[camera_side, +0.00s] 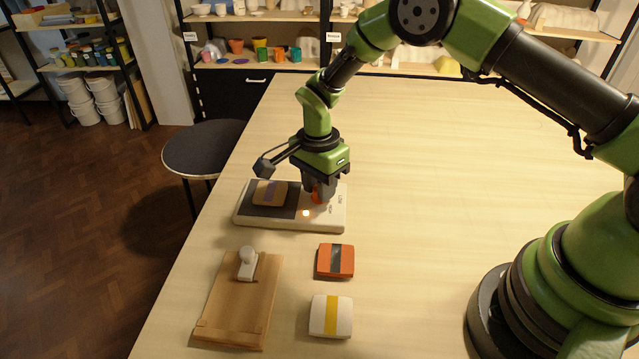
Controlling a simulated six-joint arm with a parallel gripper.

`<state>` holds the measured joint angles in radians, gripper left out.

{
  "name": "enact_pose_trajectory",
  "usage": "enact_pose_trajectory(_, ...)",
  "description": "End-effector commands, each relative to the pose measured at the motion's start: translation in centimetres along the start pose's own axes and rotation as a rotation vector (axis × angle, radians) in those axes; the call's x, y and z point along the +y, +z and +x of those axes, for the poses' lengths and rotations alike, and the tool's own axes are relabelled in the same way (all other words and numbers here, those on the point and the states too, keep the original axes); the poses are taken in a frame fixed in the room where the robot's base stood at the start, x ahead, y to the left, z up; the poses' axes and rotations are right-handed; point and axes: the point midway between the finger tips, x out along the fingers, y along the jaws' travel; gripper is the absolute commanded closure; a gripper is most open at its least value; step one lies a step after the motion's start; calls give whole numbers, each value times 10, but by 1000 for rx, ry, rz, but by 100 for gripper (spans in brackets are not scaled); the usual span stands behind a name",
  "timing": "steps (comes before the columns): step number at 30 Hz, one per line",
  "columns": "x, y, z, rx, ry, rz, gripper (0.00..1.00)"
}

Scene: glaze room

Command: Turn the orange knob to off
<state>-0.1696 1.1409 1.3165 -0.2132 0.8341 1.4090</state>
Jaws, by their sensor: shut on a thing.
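The orange knob (317,196) is on the white panel of a flat device (290,222) near the table's left edge. My gripper (318,190) points down over the device and is shut on the knob, its fingers hiding much of it. A small light (306,213) glows on the panel just in front of the knob. Small marks (335,203) show on the panel right of the knob, too small to read. Which way the knob points cannot be told.
In front are a wooden board (240,305) with a white-handled tool (247,264), an orange tile (335,261) and a white-and-yellow tile (331,316). A stool (203,147) stands left. The table's right middle is clear.

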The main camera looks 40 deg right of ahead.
Motion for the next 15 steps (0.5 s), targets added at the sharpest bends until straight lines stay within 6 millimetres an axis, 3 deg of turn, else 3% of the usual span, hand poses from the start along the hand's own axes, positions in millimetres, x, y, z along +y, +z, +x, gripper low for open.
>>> enact_pose_trajectory(8,-1,0,0,4,-1,-75,97)
enact_pose_trajectory(15,-1,0,0,10,0,-250,97)
